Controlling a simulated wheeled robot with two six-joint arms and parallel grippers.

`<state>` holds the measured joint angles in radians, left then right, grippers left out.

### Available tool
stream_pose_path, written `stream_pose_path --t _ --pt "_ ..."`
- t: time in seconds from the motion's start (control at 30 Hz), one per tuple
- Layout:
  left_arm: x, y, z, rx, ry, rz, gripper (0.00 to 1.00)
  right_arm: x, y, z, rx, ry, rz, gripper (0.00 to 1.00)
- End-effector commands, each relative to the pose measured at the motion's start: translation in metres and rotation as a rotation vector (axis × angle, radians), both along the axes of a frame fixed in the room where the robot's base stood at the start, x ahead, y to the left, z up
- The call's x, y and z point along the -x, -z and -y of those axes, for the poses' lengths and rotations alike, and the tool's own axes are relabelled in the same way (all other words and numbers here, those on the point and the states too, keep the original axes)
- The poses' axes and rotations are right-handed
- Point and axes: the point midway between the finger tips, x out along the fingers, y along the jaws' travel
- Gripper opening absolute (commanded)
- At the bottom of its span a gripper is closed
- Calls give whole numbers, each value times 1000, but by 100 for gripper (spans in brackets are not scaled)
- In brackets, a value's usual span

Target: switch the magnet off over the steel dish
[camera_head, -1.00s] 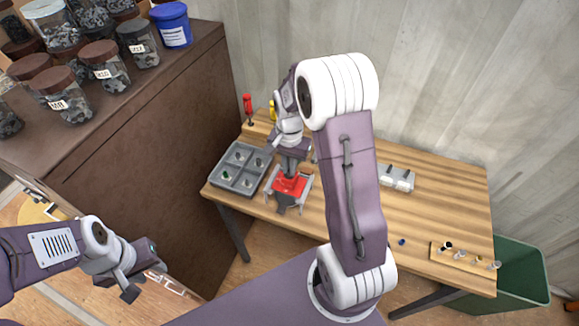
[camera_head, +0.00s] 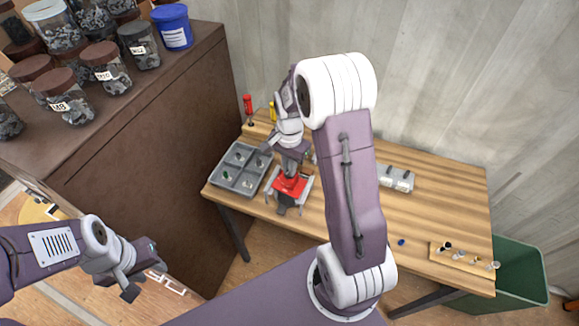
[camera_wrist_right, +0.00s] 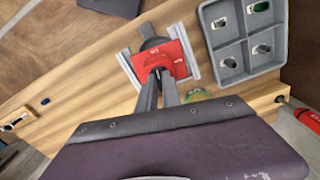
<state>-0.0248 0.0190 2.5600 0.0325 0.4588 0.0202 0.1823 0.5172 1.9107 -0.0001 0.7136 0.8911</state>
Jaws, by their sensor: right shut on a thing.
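A red block with small white marks (camera_wrist_right: 176,58) is held by my right gripper (camera_wrist_right: 160,76), whose dark fingers are shut on it. In the head view the red block (camera_head: 289,187) sits at the front left of the workbench, among grey metal parts (camera_head: 303,190). A dark rounded part (camera_wrist_right: 151,36) shows at one end of it. I cannot tell whether the block rests on the grey parts or hovers just over them. A round yellow-green thing (camera_wrist_right: 197,95) is partly hidden behind my right gripper; I cannot tell if it is the steel dish. My left gripper (camera_head: 143,281) is open and empty, away from the bench.
A grey compartment tray (camera_head: 236,185) with small parts stands left of the red block. Red (camera_head: 248,104) and yellow (camera_head: 271,110) tools stand behind it. A small wooden board (camera_head: 447,256) with several small parts lies at the bench's right end. The bench's front middle is mostly clear.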

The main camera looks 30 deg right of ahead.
Motion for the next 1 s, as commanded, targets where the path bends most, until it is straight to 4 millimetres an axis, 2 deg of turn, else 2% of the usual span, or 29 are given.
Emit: stream_pose_path --t 1.0 --pt "0 -1 0 0 0 0 36 0 0 0 0 39 1 0"
